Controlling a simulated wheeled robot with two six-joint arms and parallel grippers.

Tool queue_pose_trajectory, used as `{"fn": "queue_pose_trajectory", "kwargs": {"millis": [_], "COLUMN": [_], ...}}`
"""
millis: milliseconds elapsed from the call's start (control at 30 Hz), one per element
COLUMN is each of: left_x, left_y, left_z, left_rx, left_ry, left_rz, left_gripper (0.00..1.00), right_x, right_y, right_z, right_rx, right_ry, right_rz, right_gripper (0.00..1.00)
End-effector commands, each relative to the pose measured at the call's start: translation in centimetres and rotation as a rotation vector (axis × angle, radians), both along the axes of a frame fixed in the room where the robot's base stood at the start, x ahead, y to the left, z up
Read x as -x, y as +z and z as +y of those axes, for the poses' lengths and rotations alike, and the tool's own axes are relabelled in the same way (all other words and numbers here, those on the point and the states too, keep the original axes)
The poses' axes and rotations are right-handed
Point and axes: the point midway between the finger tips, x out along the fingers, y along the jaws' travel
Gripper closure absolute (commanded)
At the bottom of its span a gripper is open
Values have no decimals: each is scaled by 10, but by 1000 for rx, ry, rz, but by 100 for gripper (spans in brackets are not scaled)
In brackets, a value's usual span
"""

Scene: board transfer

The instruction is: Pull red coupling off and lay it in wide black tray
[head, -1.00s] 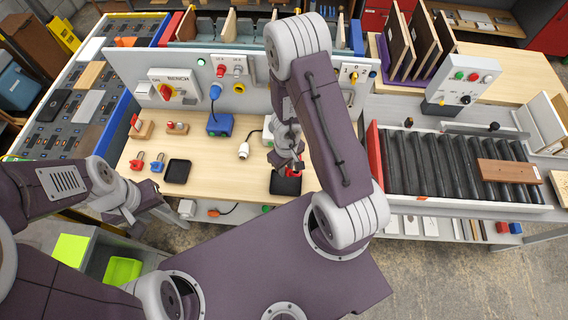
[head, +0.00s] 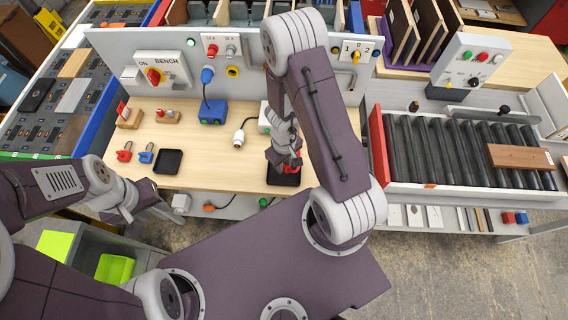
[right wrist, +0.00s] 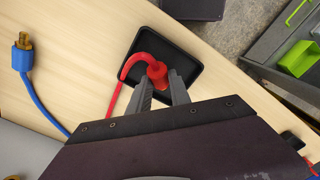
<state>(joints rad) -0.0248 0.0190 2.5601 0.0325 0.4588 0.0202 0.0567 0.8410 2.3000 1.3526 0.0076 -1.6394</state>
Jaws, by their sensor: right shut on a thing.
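The red coupling (right wrist: 157,72) with its red hose is between the fingertips of my right gripper (right wrist: 160,84) in the right wrist view. It is over the wide black tray (right wrist: 185,50); whether it touches the tray floor I cannot tell. In the head view my right gripper (head: 286,165) points down over the same tray (head: 283,179), with red showing at its tips. The gripper is shut on the coupling. My left gripper (head: 130,207) is in front of the bench at the left, away from the coupling; its fingers are unclear.
A smaller black tray (head: 168,162) and red and blue padlocks (head: 146,153) lie left on the bench. A blue cable with a brass plug (right wrist: 22,60) lies beside the tray. A roller conveyor (head: 450,150) stands to the right.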

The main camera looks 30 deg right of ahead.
Motion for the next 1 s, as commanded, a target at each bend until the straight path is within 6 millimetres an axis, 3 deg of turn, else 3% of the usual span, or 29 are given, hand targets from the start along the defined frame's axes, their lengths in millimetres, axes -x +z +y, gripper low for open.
{"fn": "queue_pose_trajectory", "kwargs": {"millis": [233, 267, 333, 367, 667, 767, 1000], "left_x": [0, 0, 0, 0, 0, 0, 0], "left_y": [0, 0, 0, 0, 2, 16, 70], "left_z": [0, 0, 0, 0, 0, 0, 0], "left_rx": [0, 0, 0, 0, 0, 0, 0], "left_ry": [0, 0, 0, 0, 0, 0, 0], "left_rz": [0, 0, 0, 0, 0, 0, 0], "left_gripper": [64, 64, 64, 64, 64, 64, 64], "right_x": [0, 0, 0, 0, 0, 0, -1], "right_y": [0, 0, 0, 0, 2, 16, 69], "right_z": [0, 0, 0, 0, 0, 0, 0], "right_rx": [0, 0, 0, 0, 0, 0, 0], "right_ry": [0, 0, -1, -1, -1, -1, -1], "right_rz": [0, 0, 0, 0, 0, 0, 1], "right_gripper": [100, 73, 54, 51, 51, 51, 51]}}
